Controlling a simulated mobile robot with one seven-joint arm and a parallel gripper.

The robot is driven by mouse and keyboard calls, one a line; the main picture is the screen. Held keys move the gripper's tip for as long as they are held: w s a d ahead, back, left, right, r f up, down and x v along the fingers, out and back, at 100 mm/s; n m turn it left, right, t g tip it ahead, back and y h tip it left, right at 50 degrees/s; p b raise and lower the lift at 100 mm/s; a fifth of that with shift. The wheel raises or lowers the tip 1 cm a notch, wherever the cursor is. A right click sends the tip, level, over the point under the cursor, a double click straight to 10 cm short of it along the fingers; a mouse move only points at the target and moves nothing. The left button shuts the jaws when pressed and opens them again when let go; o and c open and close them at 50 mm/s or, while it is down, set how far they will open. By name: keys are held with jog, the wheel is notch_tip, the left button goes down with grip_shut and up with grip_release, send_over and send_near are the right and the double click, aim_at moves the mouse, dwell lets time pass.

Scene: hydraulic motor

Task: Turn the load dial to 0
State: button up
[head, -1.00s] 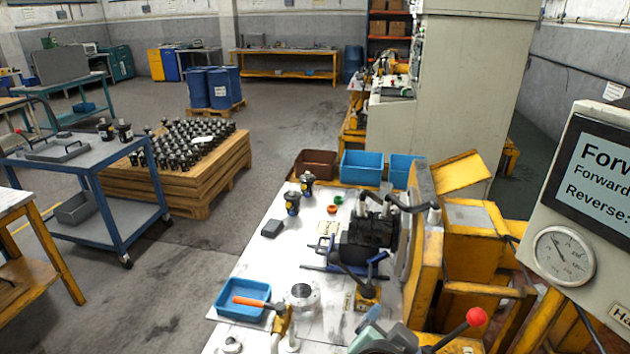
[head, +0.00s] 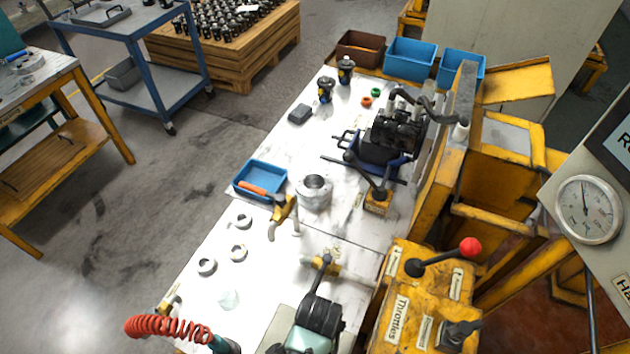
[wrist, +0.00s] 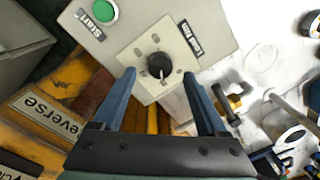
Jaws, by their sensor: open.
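In the wrist view, a round black dial (wrist: 160,66) sits on a pale square plate (wrist: 139,53) fixed to a light grey box (wrist: 212,20). A label beside it is too blurred to read surely, and I cannot tell the dial's setting. My gripper (wrist: 159,76) is open, with its two blue fingers on either side of the dial in the picture. The fingertips appear level with the dial's lower edge; contact is not visible. I cannot make out the dial in the head view.
A green button (wrist: 104,11) labelled Start is beside the plate. Yellow machinery with a Reverse label (wrist: 47,115) lies below left. In the head view, a red-knobbed lever (head: 470,247) rises from a yellow box marked Throttles. A gauge (head: 588,209) is at right.

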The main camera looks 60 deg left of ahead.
jog(key=shift+w+a+f, duration=0.1)
jog(key=shift+f, duration=1.7)
grip_shut()
